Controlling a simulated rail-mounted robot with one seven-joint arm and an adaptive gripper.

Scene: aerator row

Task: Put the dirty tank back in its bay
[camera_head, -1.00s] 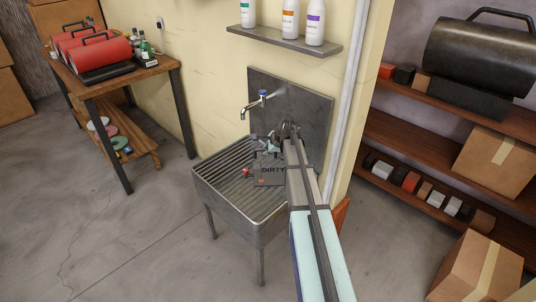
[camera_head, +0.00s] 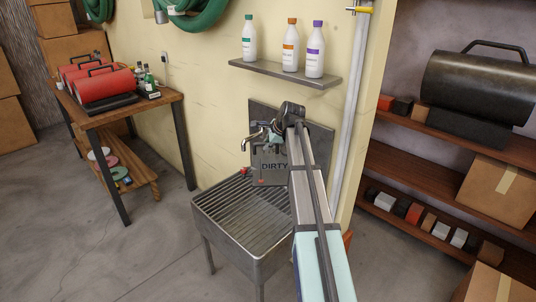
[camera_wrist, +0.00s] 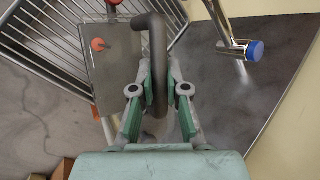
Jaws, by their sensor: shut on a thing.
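In the wrist view my gripper's green fingers (camera_wrist: 160,93) close around the curved dark handle (camera_wrist: 158,60). The tank's grey body (camera_wrist: 114,60) shows beside and below it, over the sink grating. My arm hides part of the tank's right side. I cannot tell which place is its bay.
The tap (camera_head: 250,140) is close to the tank; its blue-capped spout fitting (camera_wrist: 252,50) shows in the wrist view. A shelf with bottles (camera_head: 285,75) is above. Shelves with boxes (camera_head: 497,165) stand at right. The floor between is clear.

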